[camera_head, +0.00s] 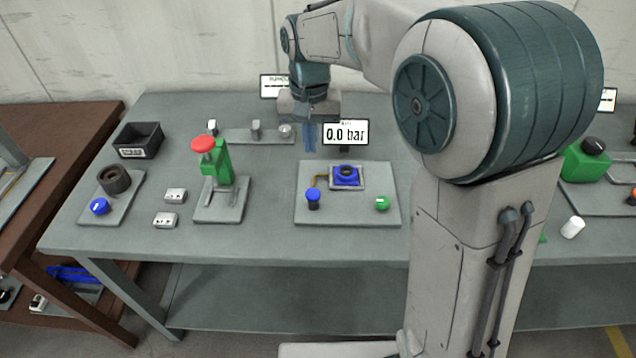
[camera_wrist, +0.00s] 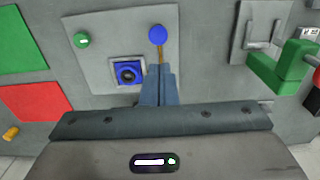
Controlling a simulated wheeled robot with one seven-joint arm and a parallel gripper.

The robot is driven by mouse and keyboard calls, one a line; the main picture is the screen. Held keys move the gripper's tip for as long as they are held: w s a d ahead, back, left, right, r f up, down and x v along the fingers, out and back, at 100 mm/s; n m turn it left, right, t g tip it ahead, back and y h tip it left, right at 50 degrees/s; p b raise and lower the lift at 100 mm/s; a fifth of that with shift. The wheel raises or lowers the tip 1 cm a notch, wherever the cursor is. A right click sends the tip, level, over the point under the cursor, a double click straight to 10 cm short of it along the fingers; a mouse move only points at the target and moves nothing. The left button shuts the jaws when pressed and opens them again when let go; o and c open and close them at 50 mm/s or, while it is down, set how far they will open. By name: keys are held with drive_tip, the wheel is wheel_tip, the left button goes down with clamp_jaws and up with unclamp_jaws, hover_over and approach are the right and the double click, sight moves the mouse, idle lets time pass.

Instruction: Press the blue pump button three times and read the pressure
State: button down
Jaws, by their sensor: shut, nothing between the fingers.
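The blue pump button (camera_head: 312,196) stands on a dark stem at the front left of a grey plate (camera_head: 375,220). It also shows in the wrist view (camera_wrist: 158,34), beyond my fingertips. A yellow line runs from it toward a blue square jack with a dark round centre (camera_head: 346,174), also in the wrist view (camera_wrist: 128,73). A green button (camera_head: 382,203) sits at the plate's front right. The display (camera_head: 346,132) behind the plate reads 0.0 bar. My gripper (camera_head: 309,146) is shut and empty, pointing down behind the plate, apart from the button; its fingers fill the middle of the wrist view (camera_wrist: 159,68).
Left on the bench are a red-topped green press (camera_head: 219,168), a black bin (camera_head: 138,140), two small white blocks and another blue button (camera_head: 99,206) beside a dark ring. A rail fixture (camera_head: 255,132) stands behind. My arm hides the bench right of the plate.

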sight(314, 196)
wheel_tip(314, 196, down, 13)
drive_tip(key=shift+d+f+p, duration=0.1)
drive_tip(key=shift+f+p, duration=0.1)
drive_tip(key=shift+p, duration=0.7)
drive_tip(key=shift+f, duration=0.15)
wheel_tip(314, 196, down, 2)
drive_tip(key=shift+f+b, duration=0.1)
drive_tip(key=shift+b, duration=1)
drive_tip(key=shift+s+d+f, duration=0.15)
drive_tip(key=shift+s, duration=0.2)
wheel_tip(314, 196, up, 15)
drive_tip(key=p, duration=0.1)
drive_tip(key=shift+w+r+p, duration=0.2)
drive_tip(key=shift+w+p, duration=0.15)
drive_tip(key=shift+p, duration=0.05)
